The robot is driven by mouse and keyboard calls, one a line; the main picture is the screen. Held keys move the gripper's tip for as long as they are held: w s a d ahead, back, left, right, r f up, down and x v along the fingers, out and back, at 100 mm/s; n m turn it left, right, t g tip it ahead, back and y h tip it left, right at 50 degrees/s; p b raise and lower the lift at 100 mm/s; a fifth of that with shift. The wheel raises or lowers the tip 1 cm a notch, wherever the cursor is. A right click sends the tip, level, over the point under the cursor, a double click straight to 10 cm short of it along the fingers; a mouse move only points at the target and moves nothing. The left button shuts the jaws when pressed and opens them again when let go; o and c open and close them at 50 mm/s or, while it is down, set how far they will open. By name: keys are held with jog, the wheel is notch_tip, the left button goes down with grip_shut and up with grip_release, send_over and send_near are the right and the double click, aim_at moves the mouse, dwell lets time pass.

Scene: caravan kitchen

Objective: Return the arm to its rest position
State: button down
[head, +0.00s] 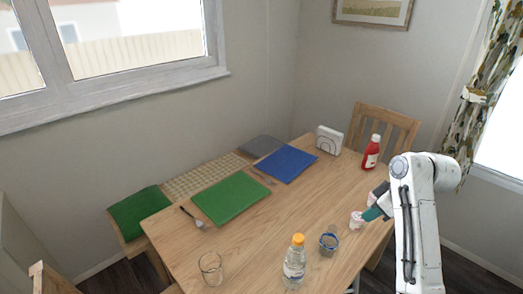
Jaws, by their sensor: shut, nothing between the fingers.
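My white arm (424,215) rises at the right of the head view and bends over at its top. My gripper (371,213), with dark and teal parts, shows just left of the arm, over the right part of the wooden table (260,235). It is shut and holds nothing. The arm hides part of it. A small white and red pot (356,220) is right beside the fingertips in the picture; I cannot tell whether they touch.
On the table are a bottle with an orange cap (294,265), a glass (211,268), a blue-rimmed mug (328,243), a red bottle (372,152), a napkin holder (329,140), and green (231,198) and blue (286,163) mats. A chair (385,125) stands behind.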

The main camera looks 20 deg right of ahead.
jog(key=s+a+f+m+g, duration=0.3)
jog(key=s+a+f, duration=1.25)
jog(key=a, duration=0.25)
jog(key=s+a+m+g+h, duration=0.1)
jog(key=s+a, duration=0.1)
jog(key=s, duration=0.9)
jog(key=shift+s+f+h, duration=0.25)
jog(key=shift+s+h, duration=0.15)
